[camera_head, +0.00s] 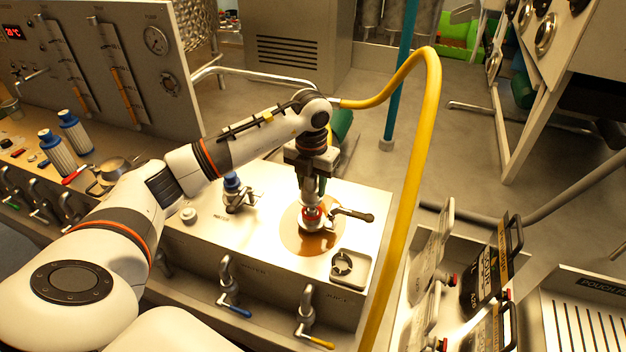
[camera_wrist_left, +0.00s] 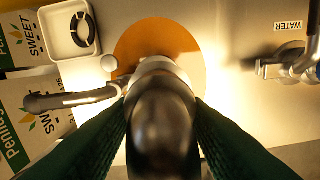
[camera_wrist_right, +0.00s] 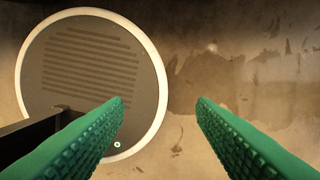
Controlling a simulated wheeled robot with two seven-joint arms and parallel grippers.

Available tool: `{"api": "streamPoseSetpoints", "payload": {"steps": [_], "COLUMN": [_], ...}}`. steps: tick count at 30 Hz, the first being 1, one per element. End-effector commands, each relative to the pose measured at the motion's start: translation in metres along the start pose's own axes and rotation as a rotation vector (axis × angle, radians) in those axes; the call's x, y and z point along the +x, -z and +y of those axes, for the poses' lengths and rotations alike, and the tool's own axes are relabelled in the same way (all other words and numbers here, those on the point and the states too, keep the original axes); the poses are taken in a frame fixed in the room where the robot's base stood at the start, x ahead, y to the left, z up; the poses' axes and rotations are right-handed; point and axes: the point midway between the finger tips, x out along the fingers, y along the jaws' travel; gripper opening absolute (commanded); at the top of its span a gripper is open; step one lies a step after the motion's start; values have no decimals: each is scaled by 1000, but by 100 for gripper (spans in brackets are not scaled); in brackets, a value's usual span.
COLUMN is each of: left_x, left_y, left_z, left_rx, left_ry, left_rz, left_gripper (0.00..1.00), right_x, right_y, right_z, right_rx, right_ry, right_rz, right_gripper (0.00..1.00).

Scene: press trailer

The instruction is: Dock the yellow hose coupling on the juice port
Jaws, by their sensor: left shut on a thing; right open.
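The juice port (camera_head: 313,228) stands on an orange disc (camera_head: 298,240) on the pale deck, with a dark-handled lever (camera_head: 352,213) to its right. My left gripper (camera_head: 311,172) points down above it, shut on the hose coupling (camera_head: 310,187). In the left wrist view the coupling is a dark, shiny cylinder (camera_wrist_left: 162,115) between the green fingers, lined up over the port's metal top (camera_wrist_left: 155,65). They look in contact, but I cannot tell whether the coupling is locked on. A red ring shows at the joint. My right gripper (camera_wrist_right: 160,102) is open and empty.
The yellow hose (camera_head: 432,100) arches from behind my left wrist down the deck's right side. The water port (camera_head: 238,196) with a blue top stands left of the juice port. A small square tray (camera_head: 338,281) lies in front.

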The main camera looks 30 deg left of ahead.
Motion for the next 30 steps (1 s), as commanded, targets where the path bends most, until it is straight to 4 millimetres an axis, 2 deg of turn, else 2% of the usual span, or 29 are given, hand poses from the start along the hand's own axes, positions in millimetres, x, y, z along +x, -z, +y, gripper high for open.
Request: {"api": "streamPoseSetpoints", "payload": {"steps": [3,9,30], "left_x": [16,30,32], "left_y": [0,0,0], "left_z": [0,0,0], "left_rx": [0,-1,1], "left_ry": [-2,-2,-1], "left_rz": [1,2,3], "left_gripper": [0,0,0], "right_x": [12,20,22], "right_y": [1,3,4], "right_z": [-4,-13,-14], "right_rx": [-2,-1,0], "right_ry": [5,16,18], "right_rz": [0,1,2], "right_gripper": [51,51,51]}}
